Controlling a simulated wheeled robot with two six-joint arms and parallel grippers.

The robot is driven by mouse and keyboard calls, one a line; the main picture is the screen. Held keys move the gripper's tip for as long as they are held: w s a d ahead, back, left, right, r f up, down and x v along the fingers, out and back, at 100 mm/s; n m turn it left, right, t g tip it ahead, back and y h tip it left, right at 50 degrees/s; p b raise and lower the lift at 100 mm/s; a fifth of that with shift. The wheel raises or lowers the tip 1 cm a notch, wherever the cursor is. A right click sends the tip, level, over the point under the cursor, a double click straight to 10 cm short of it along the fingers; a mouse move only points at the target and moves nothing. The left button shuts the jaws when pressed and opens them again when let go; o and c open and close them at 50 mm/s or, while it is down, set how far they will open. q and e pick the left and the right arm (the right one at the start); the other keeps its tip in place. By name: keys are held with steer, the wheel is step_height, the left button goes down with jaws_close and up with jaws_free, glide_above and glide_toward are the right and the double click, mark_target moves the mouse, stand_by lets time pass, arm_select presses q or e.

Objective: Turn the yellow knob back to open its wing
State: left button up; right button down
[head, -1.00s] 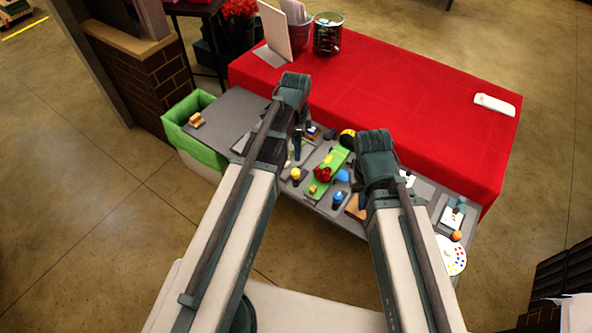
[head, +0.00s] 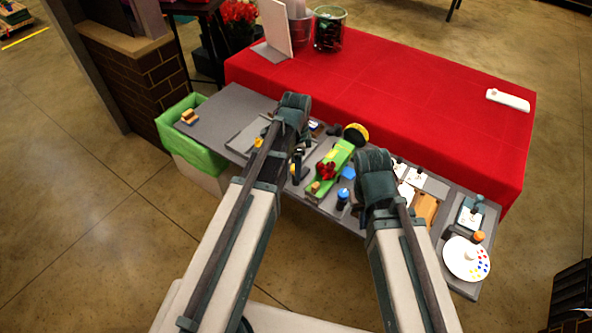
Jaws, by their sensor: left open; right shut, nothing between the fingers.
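A small green fixture (head: 334,165) with a red bow (head: 326,170) on it lies on the grey table, between my two arms. A blue-topped knob (head: 342,197) stands at its near side. My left gripper (head: 298,170) is open and low at the left of the fixture. The yellow knob is mostly hidden behind it; only a small yellowish bit shows there, and I cannot tell whether the fingers touch it. My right gripper (head: 363,208) is shut and empty to the right of the fixture, its fingers mostly hidden by my arm.
A yellow and black round object (head: 355,133) lies behind the fixture. A paint palette (head: 466,259), an orange ball (head: 479,236) and white cards (head: 415,178) are at right. A green-lined bin (head: 186,145) stands left. The red-covered table (head: 420,100) adjoins behind.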

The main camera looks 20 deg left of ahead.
arm_select(q)
jaws_close()
stand_by(0.4)
steer(key=shift+n, duration=0.4)
steer(key=n, duration=1.2)
steer(key=shift+n, duration=2.7)
